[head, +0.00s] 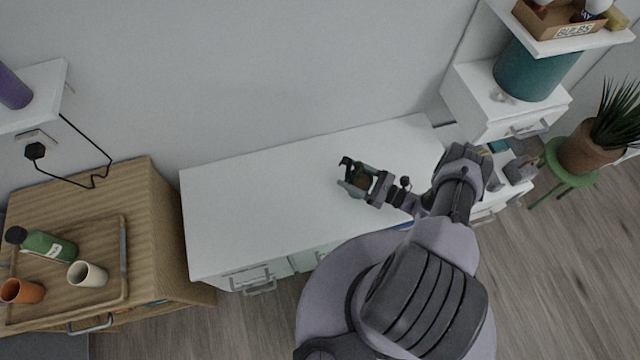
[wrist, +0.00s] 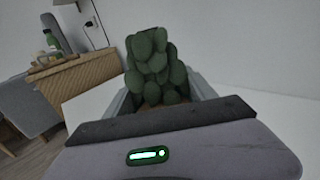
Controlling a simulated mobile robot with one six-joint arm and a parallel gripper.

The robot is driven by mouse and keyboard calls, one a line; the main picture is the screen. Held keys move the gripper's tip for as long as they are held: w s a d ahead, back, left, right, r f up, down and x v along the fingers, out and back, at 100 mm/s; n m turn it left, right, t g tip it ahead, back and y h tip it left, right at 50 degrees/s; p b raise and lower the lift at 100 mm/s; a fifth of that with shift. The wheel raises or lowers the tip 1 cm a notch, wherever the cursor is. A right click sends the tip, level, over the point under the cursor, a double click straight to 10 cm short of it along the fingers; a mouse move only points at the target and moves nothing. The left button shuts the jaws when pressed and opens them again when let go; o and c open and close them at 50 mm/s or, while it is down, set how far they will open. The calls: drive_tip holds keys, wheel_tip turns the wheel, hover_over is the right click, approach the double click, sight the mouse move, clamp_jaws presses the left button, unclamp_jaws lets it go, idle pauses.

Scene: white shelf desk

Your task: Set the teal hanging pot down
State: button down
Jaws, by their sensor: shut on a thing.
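The teal hanging pot (head: 359,183) is small in the head view and partly hidden by my gripper (head: 350,176). My gripper is shut on it over the white desk top (head: 260,190). In the wrist view a plant with plump green leaves (wrist: 155,65) rises from the pot just beyond my gripper, with brown soil at its base. The pot appears roughly upright. I cannot tell whether its base touches the desk or is a little above it.
The desk top around the pot is bare, mostly to the left. A wooden cabinet (head: 180,240) with a tray, a green bottle (head: 48,246) and cups stands at the left. A white drawer unit (head: 480,105) with a large teal cylinder (head: 535,72) stands at the right.

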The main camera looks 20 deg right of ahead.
drive_tip(key=a+f+b, duration=0.1)
drive_tip(key=a, duration=0.2)
drive_tip(key=w+a+f+b, duration=0.1)
drive_tip(key=a+f, duration=0.1)
drive_tip(key=a, duration=0.2)
drive_tip(key=w+a+f+b, duration=0.1)
drive_tip(key=a+f+b, duration=0.1)
drive_tip(key=a, duration=0.1)
drive_tip(key=shift+w+a, duration=0.2)
drive_tip(key=shift+w, duration=0.05)
drive_tip(key=shift+r, duration=0.25)
drive_tip(key=shift+c, duration=1.5)
unclamp_jaws()
drive_tip(key=shift+f, duration=0.15)
